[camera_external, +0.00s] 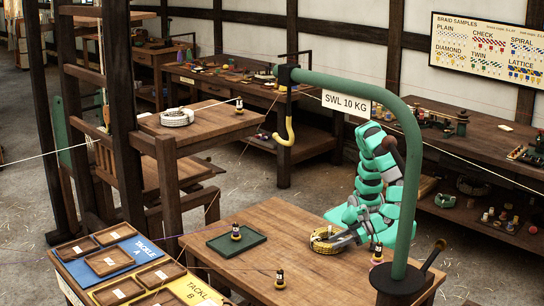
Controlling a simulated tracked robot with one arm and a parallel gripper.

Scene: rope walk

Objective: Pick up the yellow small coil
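A small yellowish coil (322,241) lies on the front wooden table, right of the middle. My teal arm reaches down behind the green post, and my grey gripper (341,240) is low at the coil's right side. The gripper overlaps part of the coil in this view. I cannot tell if the fingers touch it or how far apart they are. The coil appears to rest flat on the table.
A green tray (237,240) with a dark bobbin (236,231) is left of the coil. More bobbins stand at the table's front (280,279) and right (377,253). A green crane post (408,200) rises close to my arm. A whitish coil (177,117) lies on another table.

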